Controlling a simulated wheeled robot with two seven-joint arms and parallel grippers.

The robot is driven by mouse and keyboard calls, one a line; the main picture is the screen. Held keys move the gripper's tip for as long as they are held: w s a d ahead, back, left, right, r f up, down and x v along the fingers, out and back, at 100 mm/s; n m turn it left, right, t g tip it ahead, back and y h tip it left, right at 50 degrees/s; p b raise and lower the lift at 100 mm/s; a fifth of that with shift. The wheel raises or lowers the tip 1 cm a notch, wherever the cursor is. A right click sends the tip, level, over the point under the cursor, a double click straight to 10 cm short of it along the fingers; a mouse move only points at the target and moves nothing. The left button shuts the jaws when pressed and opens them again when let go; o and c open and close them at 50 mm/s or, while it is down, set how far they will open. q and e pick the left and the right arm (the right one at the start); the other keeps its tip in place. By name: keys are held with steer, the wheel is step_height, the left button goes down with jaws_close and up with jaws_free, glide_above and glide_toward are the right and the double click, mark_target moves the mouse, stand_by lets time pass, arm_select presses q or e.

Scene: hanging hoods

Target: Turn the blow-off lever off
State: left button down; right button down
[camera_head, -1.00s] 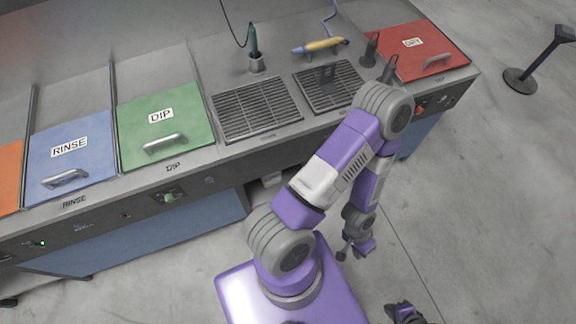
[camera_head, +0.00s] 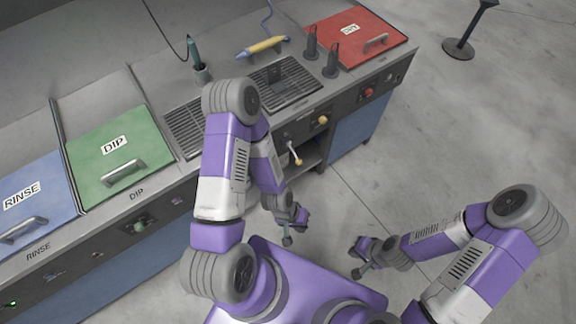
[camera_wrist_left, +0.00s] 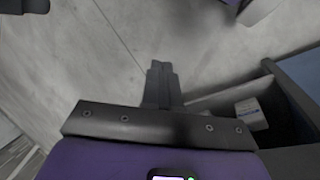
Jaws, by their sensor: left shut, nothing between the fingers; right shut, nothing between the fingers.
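My left gripper (camera_head: 287,239) hangs low in front of the counter, below and apart from the lever. In the left wrist view its shut, empty fingers (camera_wrist_left: 161,68) point over the grey floor, and no lever shows there. My right gripper (camera_head: 357,272) is to the right, low over the floor, shut and empty.
The counter holds a blue RINSE lid (camera_head: 38,190), a green DIP lid (camera_head: 115,150), a red lid (camera_head: 345,37) and a yellow tool (camera_head: 262,47). An open shelf (camera_head: 303,158) lies under the panel. A post (camera_head: 462,45) stands at the back right.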

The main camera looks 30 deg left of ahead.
arm_select(q)
steer(key=w+d+f+n+h+b, duration=0.3)
steer(key=w+f+n+h+b, duration=0.7)
steer(key=w+f+b, duration=0.9)
steer(key=w+a+f+n+t+h+b, duration=0.4)
steer(key=w+a+t, duration=0.4)
steer(key=a, duration=0.5)
steer(key=s+a+n+t+p, duration=0.1)
steer(key=s+a+t, duration=0.2)
steer(key=a, duration=0.4)
steer(key=s+a+n+t+p, duration=0.1)
steer(key=s+a+n+t, duration=0.1)
steer(key=s+a+t, duration=0.2)
steer(key=a+t, duration=0.1)
steer(key=a, duration=0.1)
steer(key=shift+a+r+n, duration=0.3)
steer(key=shift+a+r, duration=0.05)
steer(key=shift+a, duration=0.05)
